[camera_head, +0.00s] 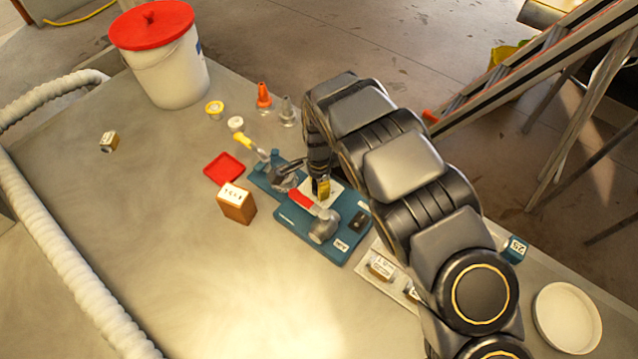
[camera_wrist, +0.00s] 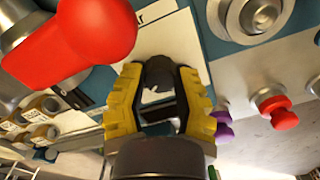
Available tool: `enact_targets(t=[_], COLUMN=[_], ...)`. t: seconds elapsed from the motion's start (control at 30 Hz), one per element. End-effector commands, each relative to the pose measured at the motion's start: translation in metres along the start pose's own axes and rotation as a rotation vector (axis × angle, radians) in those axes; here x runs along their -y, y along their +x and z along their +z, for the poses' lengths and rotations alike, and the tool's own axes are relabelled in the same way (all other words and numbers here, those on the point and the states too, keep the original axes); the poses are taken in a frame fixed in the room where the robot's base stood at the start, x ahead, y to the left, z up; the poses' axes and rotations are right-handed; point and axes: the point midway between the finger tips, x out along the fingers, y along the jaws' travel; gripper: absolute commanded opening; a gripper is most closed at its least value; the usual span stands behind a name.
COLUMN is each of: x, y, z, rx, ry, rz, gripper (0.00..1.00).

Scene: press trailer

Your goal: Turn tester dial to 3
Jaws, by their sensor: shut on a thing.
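The tester is a blue panel (camera_head: 296,229) on the table, with a red-handled lever (camera_head: 303,200), a white plate (camera_head: 337,188) and a small black block. My gripper (camera_head: 322,187) points down over the white plate, beside the red handle. In the wrist view, its yellow-padded fingers (camera_wrist: 160,88) are shut on a dark knob, seemingly the tester dial (camera_wrist: 157,78), in front of the white plate (camera_wrist: 175,38). The fingers hide much of the dial. Its setting and any scale numbers cannot be read. The red handle (camera_wrist: 80,40) is close at upper left.
A red tray (camera_head: 223,168) and brown labelled box (camera_head: 237,207) stand left. A red-lidded bucket (camera_head: 170,70) is behind; a white dish (camera_head: 567,318) is at lower right. The table's left front is clear.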

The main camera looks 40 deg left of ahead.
Motion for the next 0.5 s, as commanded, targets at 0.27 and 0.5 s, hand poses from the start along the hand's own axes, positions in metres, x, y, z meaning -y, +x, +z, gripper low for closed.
enact_targets(t=[0.27, 0.5], x=[-0.001, -0.0008], y=[0.0021, 0.0016], z=[0.0019, 0.0016], rx=[0.003, 0.002], ry=[0.002, 0.001], rz=[0.004, 0.003], gripper=[0.0, 0.63])
